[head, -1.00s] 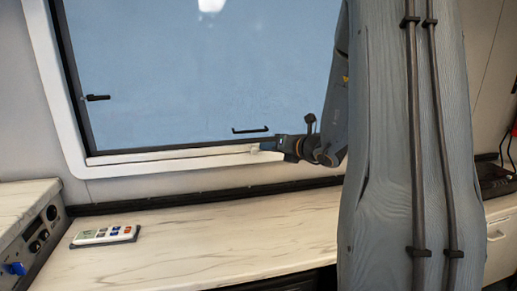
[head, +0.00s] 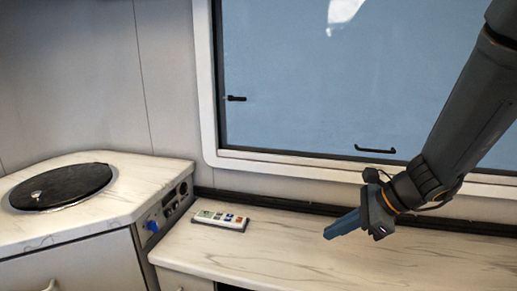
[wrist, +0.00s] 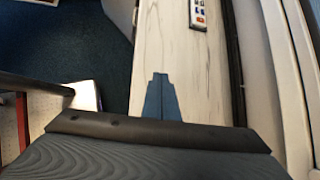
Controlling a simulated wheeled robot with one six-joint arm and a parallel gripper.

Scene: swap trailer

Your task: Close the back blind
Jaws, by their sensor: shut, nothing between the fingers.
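I cannot make out a blind drawn over the pane; the window's top is out of view. My gripper (head: 329,234) is shut and empty, below the window and above the worktop, pointing left. In the wrist view its blue fingers (wrist: 160,80) are together above the worktop, touching nothing visible.
The marbled worktop (head: 270,262) runs under the window. A white remote (head: 220,221) lies on it, also at the top of the wrist view (wrist: 198,14). A higher counter with a round black lid (head: 62,185) stands at the left. Blue carpet (wrist: 70,60) lies beside the worktop.

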